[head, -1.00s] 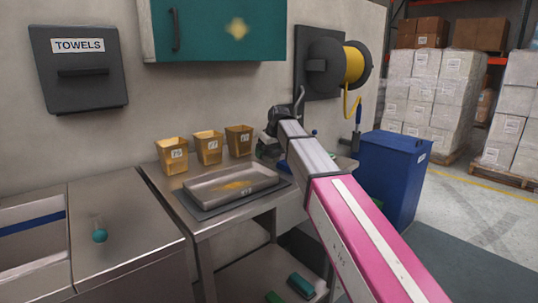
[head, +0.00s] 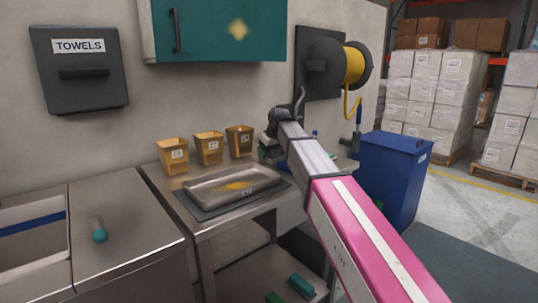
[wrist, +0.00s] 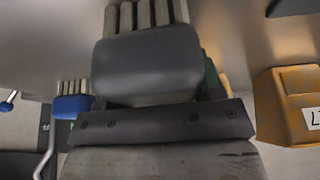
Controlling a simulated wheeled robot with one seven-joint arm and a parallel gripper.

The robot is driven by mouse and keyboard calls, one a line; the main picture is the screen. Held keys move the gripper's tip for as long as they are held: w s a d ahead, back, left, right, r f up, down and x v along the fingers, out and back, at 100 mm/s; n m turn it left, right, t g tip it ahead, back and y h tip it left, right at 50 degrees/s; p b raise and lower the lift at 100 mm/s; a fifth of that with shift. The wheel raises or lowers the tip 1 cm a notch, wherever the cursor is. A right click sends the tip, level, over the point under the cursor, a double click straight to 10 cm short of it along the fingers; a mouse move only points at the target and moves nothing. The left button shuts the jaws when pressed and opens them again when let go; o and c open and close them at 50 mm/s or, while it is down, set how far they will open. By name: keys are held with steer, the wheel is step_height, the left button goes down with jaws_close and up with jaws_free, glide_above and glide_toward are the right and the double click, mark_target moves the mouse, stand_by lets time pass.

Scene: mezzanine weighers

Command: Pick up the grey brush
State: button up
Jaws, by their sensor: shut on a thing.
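The grey brush (wrist: 148,58) fills the middle of the wrist view, a rounded grey block with pale bristles at the top of the picture. My gripper (wrist: 160,110) is shut on it; the fingertips are mostly hidden behind the block.
A blue brush (wrist: 72,105) is left of the grey one in the wrist view. A yellow tub (wrist: 290,104) is close on the right. In the head view, a steel tray (head: 207,199) lies left of my arm and a blue bin (head: 392,180) stands right.

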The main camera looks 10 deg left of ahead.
steer(key=shift+r, duration=0.55)
steer(key=r, duration=0.4)
steer(key=shift+s+a, duration=0.15)
steer(key=shift+s, duration=0.2)
steer(key=s+a+r, duration=0.4)
steer(key=s+r, duration=0.2)
steer(key=s, duration=0.4)
steer(key=shift+a+r, duration=0.2)
steer(key=shift+a, duration=0.1)
steer(key=shift+o, duration=1.1)
steer(key=shift+w, duration=0.1)
